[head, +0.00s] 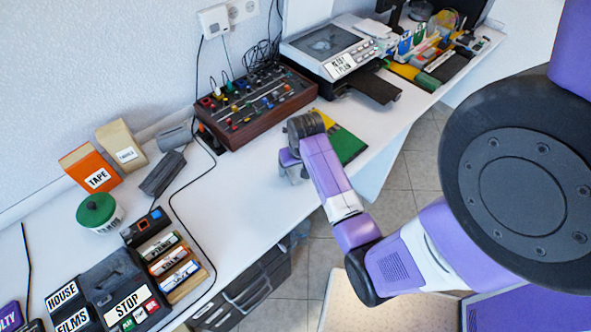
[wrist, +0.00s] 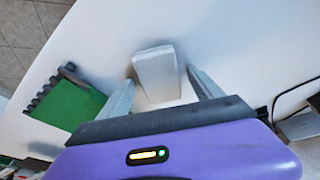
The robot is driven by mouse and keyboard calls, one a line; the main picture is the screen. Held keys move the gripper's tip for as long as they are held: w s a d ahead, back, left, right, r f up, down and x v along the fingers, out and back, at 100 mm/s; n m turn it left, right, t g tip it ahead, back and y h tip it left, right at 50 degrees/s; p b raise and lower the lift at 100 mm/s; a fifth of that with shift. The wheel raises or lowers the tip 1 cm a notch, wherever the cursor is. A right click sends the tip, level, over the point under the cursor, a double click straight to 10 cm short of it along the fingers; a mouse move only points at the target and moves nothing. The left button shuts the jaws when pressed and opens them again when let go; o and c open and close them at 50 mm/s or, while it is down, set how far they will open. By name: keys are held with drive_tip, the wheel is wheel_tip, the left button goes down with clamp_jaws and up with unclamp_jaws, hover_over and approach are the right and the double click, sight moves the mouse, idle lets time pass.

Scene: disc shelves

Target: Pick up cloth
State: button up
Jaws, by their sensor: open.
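A pale grey-white block-like piece (wrist: 156,70) lies on the white tabletop between the two fingertips of my gripper (wrist: 163,88) in the wrist view. It may be the cloth, folded; I cannot tell its material for sure. My gripper is open, with one finger on each side of the piece and a gap showing at each side. In the head view my gripper (head: 290,165) points down at the table beside the green board, and the pale piece is hidden or cannot be made out there.
A green and yellow board (head: 343,143) lies right of my gripper; its green part (wrist: 70,105) shows at left in the wrist view. A knobbed mixer box (head: 258,108) stands behind. A black cable (head: 175,205) runs along the table. White tabletop (head: 235,200) left of my gripper is clear.

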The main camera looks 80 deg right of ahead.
sight(296, 169)
drive_tip(key=shift+f, duration=0.1)
drive_tip(key=c, duration=1.6)
drive_tip(key=shift+o, duration=0.2)
wheel_tip(296, 169, up, 20)
drive_tip(key=p, duration=0.3)
